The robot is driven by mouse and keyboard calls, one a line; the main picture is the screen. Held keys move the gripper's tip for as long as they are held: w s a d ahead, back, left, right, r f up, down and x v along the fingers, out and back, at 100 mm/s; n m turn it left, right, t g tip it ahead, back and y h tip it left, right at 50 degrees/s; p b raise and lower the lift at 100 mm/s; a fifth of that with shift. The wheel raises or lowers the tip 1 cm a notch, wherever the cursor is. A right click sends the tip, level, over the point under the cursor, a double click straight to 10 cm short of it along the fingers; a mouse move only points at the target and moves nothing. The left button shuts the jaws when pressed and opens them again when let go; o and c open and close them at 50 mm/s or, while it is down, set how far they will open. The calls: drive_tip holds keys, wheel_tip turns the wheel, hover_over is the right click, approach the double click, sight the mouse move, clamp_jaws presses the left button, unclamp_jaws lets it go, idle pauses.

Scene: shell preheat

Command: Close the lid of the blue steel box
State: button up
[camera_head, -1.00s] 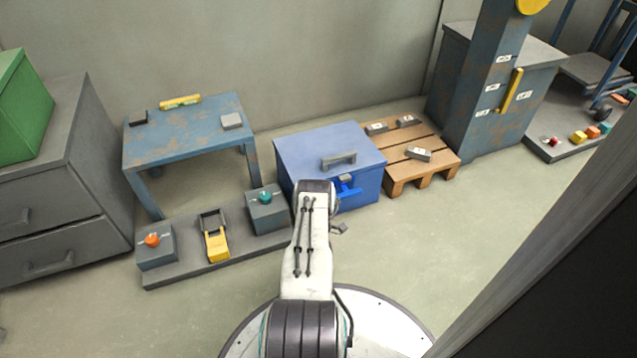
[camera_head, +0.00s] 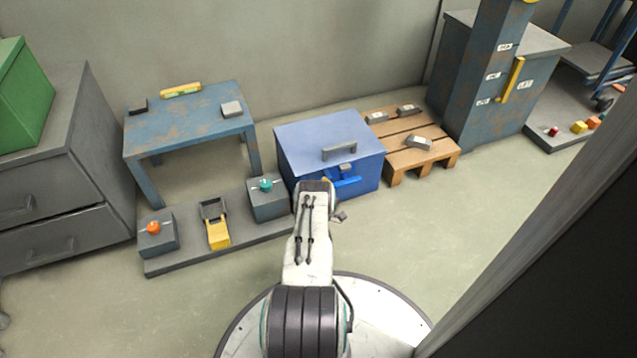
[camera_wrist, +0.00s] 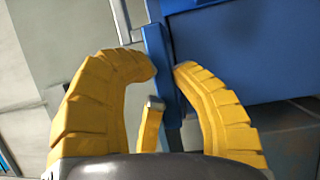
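The blue steel box (camera_head: 365,178) stands on the floor in the middle of the head view. Its lighter blue lid (camera_head: 305,145) lies flat on top, with a grey handle (camera_head: 339,151); I see no clear gap under it. A blue bar (camera_head: 346,187) with a small grey piece above it is at the box's front. In the wrist view, my gripper (camera_wrist: 166,69) has its two yellow fingers apart, and a blue bar (camera_wrist: 156,50) runs between and behind the tips. I cannot tell whether they touch it. The head view mostly hides the gripper behind my wrist.
A low grey platform (camera_head: 190,262) with an orange-knobbed box and a teal-knobbed box is at the left. A blue table (camera_head: 180,130) stands behind it. A wooden pallet (camera_head: 400,158) is right of the box. Open floor (camera_head: 450,235) lies at the front right.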

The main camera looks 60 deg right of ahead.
drive_tip(key=shift+o, duration=0.7)
drive_tip(key=shift+w+a+f+y, duration=0.1)
drive_tip(key=shift+w+f+y, duration=0.3)
drive_tip(key=shift+f, duration=0.25)
drive_tip(key=shift+h, duration=0.4)
drive_tip(key=r, duration=0.7)
drive_tip(key=s+r, duration=0.1)
drive_tip(key=r, duration=0.3)
drive_tip(key=shift+r, duration=0.25)
